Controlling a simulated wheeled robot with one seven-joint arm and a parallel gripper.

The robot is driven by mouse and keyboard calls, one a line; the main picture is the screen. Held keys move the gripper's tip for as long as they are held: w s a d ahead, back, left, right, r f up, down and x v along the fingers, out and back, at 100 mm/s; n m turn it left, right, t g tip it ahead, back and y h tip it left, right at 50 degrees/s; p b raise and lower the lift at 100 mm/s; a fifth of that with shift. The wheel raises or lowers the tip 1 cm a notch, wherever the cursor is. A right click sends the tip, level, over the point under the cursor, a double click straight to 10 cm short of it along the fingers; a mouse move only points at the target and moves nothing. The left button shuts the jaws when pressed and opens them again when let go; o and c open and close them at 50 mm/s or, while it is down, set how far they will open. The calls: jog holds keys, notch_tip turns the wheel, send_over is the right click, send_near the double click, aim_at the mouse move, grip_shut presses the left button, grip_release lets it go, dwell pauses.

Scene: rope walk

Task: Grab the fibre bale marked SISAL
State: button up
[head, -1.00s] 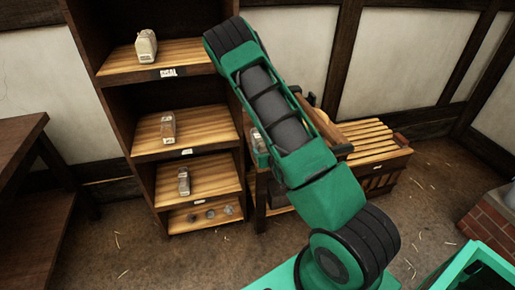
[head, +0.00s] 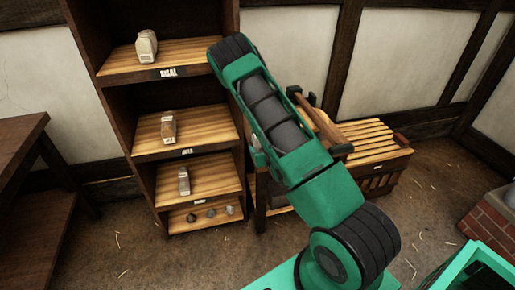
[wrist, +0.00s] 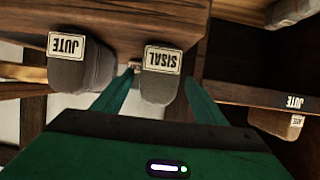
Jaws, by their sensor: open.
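In the wrist view, a grey bale marked SISAL (wrist: 160,88) appears upside down at the centre, its label toward the top. My gripper (wrist: 161,76) is open, with one green finger on each side of this bale in the picture. I cannot tell whether either finger touches it. A similar grey bale marked JUTE (wrist: 78,73) is just left of it, outside the fingers. In the head view, my arm hides these two bales and most of my gripper.
A tall shelf unit in the head view has a top board (head: 118,62) labelled SISAL, bearing a pale bale (head: 147,46). Lower boards hold other bales (head: 168,127) and small grey lumps. A slatted wooden bench (head: 372,140) stands right of my arm. A dark table (head: 22,132) is at left.

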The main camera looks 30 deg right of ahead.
jog(key=shift+r+x, duration=0.15)
jog(key=shift+x, duration=1.25)
jog(key=shift+r+x, duration=0.1)
jog(key=shift+x, duration=1.25)
jog(key=shift+d, duration=0.1)
jog(key=c, duration=1.2)
